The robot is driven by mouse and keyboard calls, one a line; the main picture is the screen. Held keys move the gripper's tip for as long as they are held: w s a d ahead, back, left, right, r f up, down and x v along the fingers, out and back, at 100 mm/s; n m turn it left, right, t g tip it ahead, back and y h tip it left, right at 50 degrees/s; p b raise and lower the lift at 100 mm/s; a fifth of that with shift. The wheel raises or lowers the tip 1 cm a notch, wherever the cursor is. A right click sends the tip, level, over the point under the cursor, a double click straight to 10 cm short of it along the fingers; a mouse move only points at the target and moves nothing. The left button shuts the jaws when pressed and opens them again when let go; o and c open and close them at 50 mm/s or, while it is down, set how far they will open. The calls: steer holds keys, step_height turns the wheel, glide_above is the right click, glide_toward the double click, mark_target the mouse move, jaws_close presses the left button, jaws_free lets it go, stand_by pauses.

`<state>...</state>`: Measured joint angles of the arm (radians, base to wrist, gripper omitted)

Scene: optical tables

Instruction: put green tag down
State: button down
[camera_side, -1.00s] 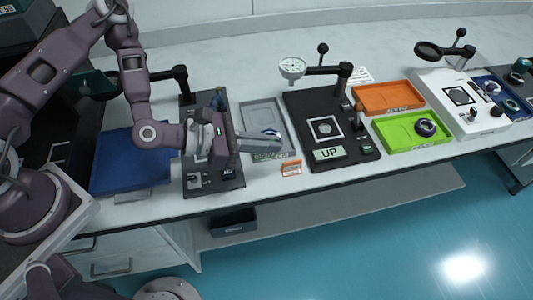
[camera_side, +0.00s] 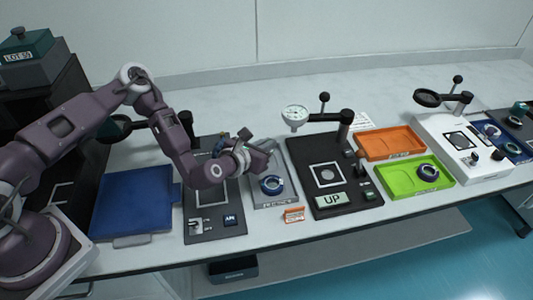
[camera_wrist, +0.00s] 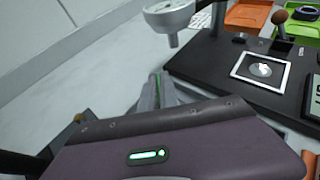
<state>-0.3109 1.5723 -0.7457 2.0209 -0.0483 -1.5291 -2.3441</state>
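The green tag (camera_wrist: 158,88) shows in the wrist view only as a thin green sliver between my fingertips, seen edge-on; its face is hidden. My gripper (camera_wrist: 158,95) is closed on it. In the side view my gripper (camera_side: 265,146) is above the back part of the grey practice tray (camera_side: 286,196), and I cannot make out the tag there. A blue ring-shaped part (camera_side: 271,185) lies in that tray, below and in front of my gripper. A small orange tag (camera_side: 294,214) stands at the tray's front right corner.
Right of the grey tray is a black station with a dial gauge (camera_side: 295,116) on an arm and an UP plate (camera_side: 331,199). Beyond are an orange tray (camera_side: 388,143) and a green tray (camera_side: 405,186). A blue tray (camera_side: 133,203) lies left. The bench behind is clear.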

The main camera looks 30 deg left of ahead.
steer(key=shift+f, duration=1.55)
steer(key=c, duration=1.6)
jaws_free()
steer(key=shift+f, duration=0.1)
